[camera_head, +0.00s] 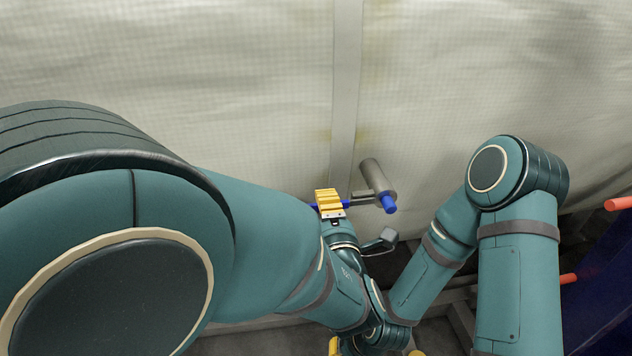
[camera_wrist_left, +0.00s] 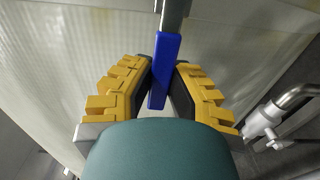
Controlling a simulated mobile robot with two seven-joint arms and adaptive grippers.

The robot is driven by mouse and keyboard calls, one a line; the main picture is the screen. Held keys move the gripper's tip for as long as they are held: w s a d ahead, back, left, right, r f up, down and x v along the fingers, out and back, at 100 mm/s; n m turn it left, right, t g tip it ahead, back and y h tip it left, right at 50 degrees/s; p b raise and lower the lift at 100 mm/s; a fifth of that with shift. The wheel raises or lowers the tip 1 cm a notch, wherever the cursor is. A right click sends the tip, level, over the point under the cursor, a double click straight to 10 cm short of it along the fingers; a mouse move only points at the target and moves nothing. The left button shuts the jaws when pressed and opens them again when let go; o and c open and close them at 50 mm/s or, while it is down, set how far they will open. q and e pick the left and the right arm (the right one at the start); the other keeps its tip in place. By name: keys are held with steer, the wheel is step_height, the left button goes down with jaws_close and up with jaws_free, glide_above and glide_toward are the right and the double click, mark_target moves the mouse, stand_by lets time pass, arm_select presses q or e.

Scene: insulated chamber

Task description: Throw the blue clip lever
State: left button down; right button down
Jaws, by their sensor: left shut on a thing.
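The blue clip lever shows in the left wrist view as a blue handle (camera_wrist_left: 164,68) on a grey metal bar. It lies between the yellow-and-black fingers of my left gripper (camera_wrist_left: 161,92), which is shut on it. In the head view my left gripper (camera_head: 329,203) is at the lever, with a bit of blue (camera_head: 314,206) showing at its left. The bar runs right to a grey metal cylinder (camera_head: 378,177) with a blue end (camera_head: 389,203). My right gripper (camera_head: 375,350) is low at the bottom edge, its yellow fingers wide apart and partly cut off.
A pale quilted wall (camera_head: 200,80) with a vertical seam stands behind the lever. Red-orange rod ends (camera_head: 617,203) and a dark blue structure (camera_head: 605,300) are at the right.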

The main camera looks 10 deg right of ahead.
arm_select(q)
steer(key=c, duration=0.9)
jaws_free()
steer(key=s, duration=1.2)
steer(key=shift+d, duration=0.2)
